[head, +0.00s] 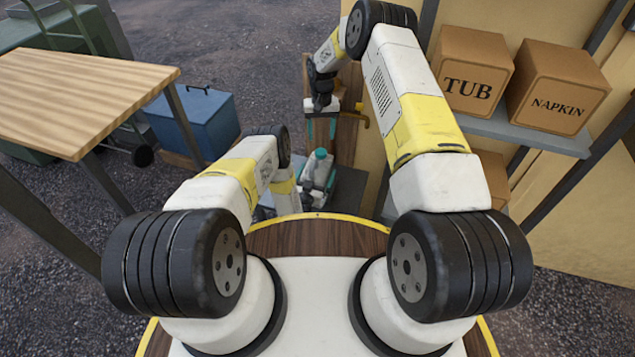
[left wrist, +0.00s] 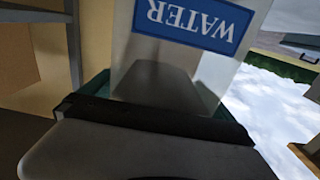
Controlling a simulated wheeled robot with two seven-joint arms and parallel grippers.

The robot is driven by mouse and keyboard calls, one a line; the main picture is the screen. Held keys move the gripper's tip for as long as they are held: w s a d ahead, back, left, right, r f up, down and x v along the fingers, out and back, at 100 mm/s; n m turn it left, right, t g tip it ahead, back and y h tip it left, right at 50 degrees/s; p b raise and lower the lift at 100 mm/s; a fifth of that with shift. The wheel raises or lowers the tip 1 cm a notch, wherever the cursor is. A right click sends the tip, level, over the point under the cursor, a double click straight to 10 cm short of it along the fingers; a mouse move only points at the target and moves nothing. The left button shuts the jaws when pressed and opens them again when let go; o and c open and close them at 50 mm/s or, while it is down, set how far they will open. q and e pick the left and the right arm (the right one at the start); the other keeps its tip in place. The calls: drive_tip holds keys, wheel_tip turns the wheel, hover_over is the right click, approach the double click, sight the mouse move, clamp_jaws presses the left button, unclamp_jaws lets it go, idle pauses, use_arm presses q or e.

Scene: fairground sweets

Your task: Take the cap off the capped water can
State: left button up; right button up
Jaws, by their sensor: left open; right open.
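In the left wrist view the can (left wrist: 140,75) fills the middle, close up, with a blue WATER label upside down. My left gripper (head: 316,183) is open at the can, with teal finger parts on either side of it; I cannot tell whether they touch it. Its dark palm crosses the lower left wrist view. My right gripper (head: 321,128) is open and empty, farther off above the can in the picture.
A wooden table (head: 75,95) stands at left, with a blue chest (head: 195,125) near it. A shelf (head: 525,133) at right holds the TUB box (head: 470,72) and the NAPKIN box (head: 553,88). Brown wooden panels stand by my right gripper.

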sight(321, 151)
use_arm(q)
clamp_jaws()
use_arm(e)
drive_tip(key=m, duration=1.1)
drive_tip(key=shift+m, duration=0.4)
drive_tip(key=m, duration=1)
drive_tip(key=shift+f+m, duration=0.25)
drive_tip(key=shift+m, duration=0.15)
wheel_tip(321, 151, down, 8)
drive_tip(key=shift+r, duration=0.25)
drive_tip(key=shift+c, duration=0.5)
